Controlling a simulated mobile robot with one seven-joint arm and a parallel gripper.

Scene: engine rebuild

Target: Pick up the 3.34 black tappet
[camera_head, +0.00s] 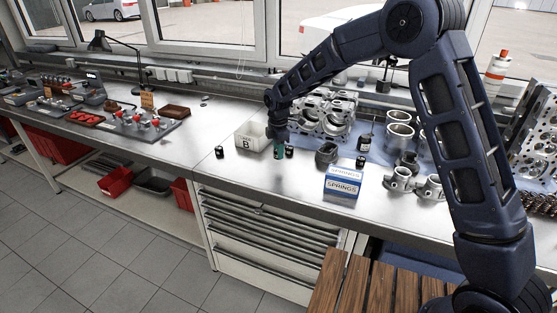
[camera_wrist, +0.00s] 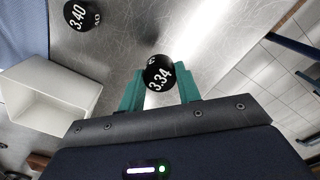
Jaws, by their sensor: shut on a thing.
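The black tappet marked 3.34 (camera_wrist: 158,76) sits between the green fingertips of my gripper (camera_wrist: 160,88) in the wrist view. The jaws are shut on it, with one finger on each side. I cannot tell whether it touches the bench or is raised. In the head view my gripper (camera_head: 279,151) points down low over the bench, just right of the white box marked B (camera_head: 250,143); the held tappet is not clear there. Another black tappet, marked 3.40 (camera_wrist: 82,15), stands apart at the wrist view's upper left.
The open white box also shows in the wrist view (camera_wrist: 25,112), left of my gripper. A blue-and-white springs box (camera_head: 343,184), engine castings (camera_head: 335,124) and more black tappets (camera_head: 219,152) (camera_head: 360,161) stand nearby. Bare bench lies in front of my gripper, up to its edge.

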